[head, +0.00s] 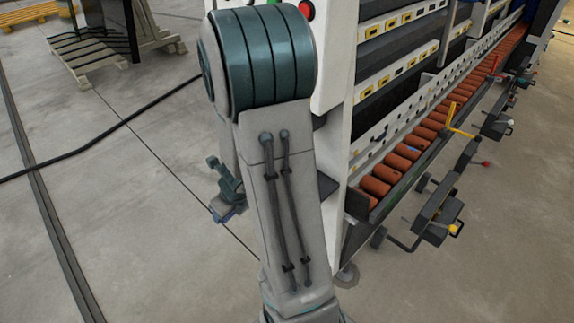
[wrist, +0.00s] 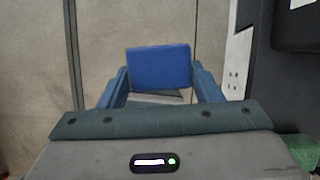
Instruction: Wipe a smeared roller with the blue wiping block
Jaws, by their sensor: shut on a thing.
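The blue wiping block (wrist: 158,67) sits upright between the two blue fingers of my gripper (wrist: 160,72) in the wrist view. My gripper is shut on it. In the head view my gripper (head: 229,202) is partly hidden behind my arm, over the floor left of the washer; only a small blue edge shows there. The rollers (head: 374,187) are orange-brown and run in a long row along the washer's low conveyor, to the right of my arm. Some near rollers show darker or greyish patches, but I cannot tell which one is smeared. The block is apart from the rollers.
The washer's white end frame (head: 345,120) stands between my gripper and the rollers. Black brackets and handles (head: 437,212) jut from the conveyor's front. A black cable (head: 95,142) crosses the floor at left. A pallet (head: 85,52) lies at the back left. The left floor is mostly clear.

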